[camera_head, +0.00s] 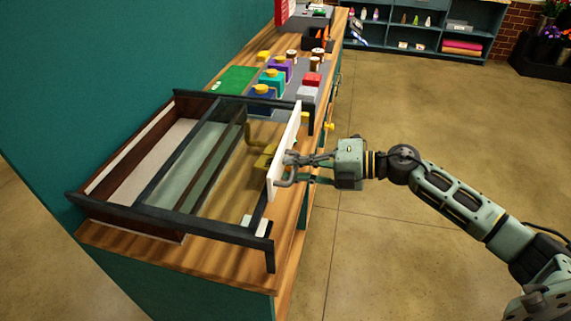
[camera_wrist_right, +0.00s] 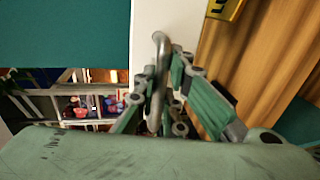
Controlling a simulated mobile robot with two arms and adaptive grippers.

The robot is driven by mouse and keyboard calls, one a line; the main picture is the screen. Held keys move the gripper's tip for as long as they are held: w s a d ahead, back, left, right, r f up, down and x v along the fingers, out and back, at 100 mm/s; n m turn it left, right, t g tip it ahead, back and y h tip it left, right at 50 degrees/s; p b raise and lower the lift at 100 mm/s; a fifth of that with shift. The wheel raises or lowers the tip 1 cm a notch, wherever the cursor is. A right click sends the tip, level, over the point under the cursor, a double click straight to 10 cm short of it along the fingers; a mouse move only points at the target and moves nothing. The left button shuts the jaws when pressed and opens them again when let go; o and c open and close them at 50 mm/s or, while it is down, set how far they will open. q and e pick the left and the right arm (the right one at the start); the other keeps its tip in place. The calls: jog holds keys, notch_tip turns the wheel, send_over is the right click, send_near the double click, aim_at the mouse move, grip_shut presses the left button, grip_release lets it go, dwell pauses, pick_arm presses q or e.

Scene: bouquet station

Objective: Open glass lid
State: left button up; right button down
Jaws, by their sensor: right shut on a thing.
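The glass lid (camera_head: 185,155) is a clear pane in a dark frame on a low case at the near end of the wooden counter. A white upright panel (camera_head: 286,145) stands at its right side and carries a grey bar handle (camera_head: 284,183). The handle also shows in the wrist view (camera_wrist_right: 158,70). My right gripper (camera_head: 292,160) reaches in from the right and is shut on this handle. In the wrist view its fingers (camera_wrist_right: 162,88) stand on both sides of the bar. My left gripper is not in view.
Behind the case, the wooden counter (camera_head: 245,57) holds a green mat (camera_head: 237,79) and several coloured blocks and bottles. A yellow thing (camera_head: 264,158) lies by the white panel. A teal wall (camera_head: 120,60) borders the left. The floor (camera_head: 400,110) at right is clear.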

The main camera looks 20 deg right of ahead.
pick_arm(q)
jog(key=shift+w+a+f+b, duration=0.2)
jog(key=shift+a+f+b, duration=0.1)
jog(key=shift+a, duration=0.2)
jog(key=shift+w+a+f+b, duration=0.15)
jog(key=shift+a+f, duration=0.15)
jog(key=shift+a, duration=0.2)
pick_arm(e)
jog(key=v, duration=0.3)
jog(key=shift+s+d+f, duration=0.2)
jog(key=shift+d+f, duration=0.05)
jog(key=shift+f, duration=0.1)
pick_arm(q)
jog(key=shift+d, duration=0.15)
pick_arm(e)
jog(key=c, duration=2.1)
grip_release()
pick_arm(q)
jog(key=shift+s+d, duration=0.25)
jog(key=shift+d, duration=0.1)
pick_arm(e)
jog(key=v, duration=1.2)
